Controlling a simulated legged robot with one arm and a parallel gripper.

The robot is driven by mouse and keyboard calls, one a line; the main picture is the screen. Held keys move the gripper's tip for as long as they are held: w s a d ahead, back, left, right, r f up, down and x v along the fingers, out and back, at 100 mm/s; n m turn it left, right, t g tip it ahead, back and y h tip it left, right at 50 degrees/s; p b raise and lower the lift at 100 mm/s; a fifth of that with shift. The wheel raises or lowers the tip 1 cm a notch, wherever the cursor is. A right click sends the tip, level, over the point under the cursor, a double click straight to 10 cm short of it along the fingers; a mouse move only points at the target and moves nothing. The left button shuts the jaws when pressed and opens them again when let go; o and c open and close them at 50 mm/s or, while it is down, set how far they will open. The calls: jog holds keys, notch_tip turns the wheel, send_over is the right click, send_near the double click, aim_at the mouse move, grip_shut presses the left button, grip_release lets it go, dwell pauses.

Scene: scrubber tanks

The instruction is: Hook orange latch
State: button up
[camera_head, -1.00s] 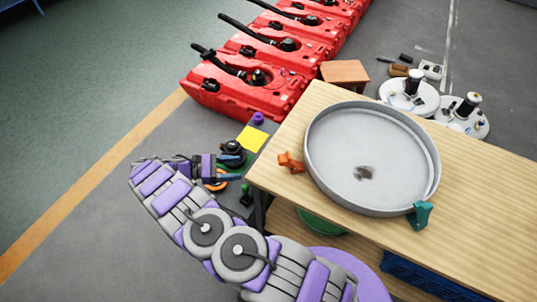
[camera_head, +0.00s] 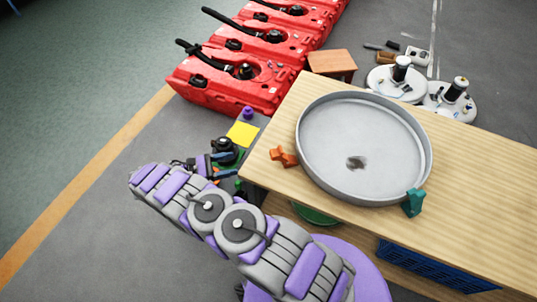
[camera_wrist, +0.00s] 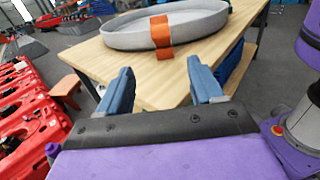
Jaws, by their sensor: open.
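The orange latch (camera_head: 284,156) is fixed at the left rim of a round grey pan (camera_head: 362,150) on the wooden table. In the wrist view the orange latch (camera_wrist: 162,36) hangs on the near side of the pan (camera_wrist: 120,36), ahead of my gripper. My gripper (camera_wrist: 160,86) is open and empty, its two blue fingers apart near the table corner, with the latch apart from them and beyond the gap. In the head view my gripper (camera_head: 222,160) is left of the table, partly hidden by my arm. A teal latch (camera_head: 414,202) sits on the opposite rim.
The wooden table (camera_head: 480,190) has free surface right of the pan. Red tanks (camera_head: 235,78) stand in a row at the back left. A small wooden stool (camera_head: 332,64) and white round scrubber parts (camera_head: 397,82) are behind the table. A blue crate (camera_head: 425,265) is underneath.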

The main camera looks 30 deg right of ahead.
send_near(280, 155)
jog(key=d, duration=0.3)
jog(key=d+f, duration=0.1)
jog(key=d, duration=0.2)
jog(key=shift+w+d+f+b, duration=0.15)
jog(key=shift+d+b, duration=0.25)
dwell(0.3)
jog(key=shift+c, duration=0.5)
grip_shut()
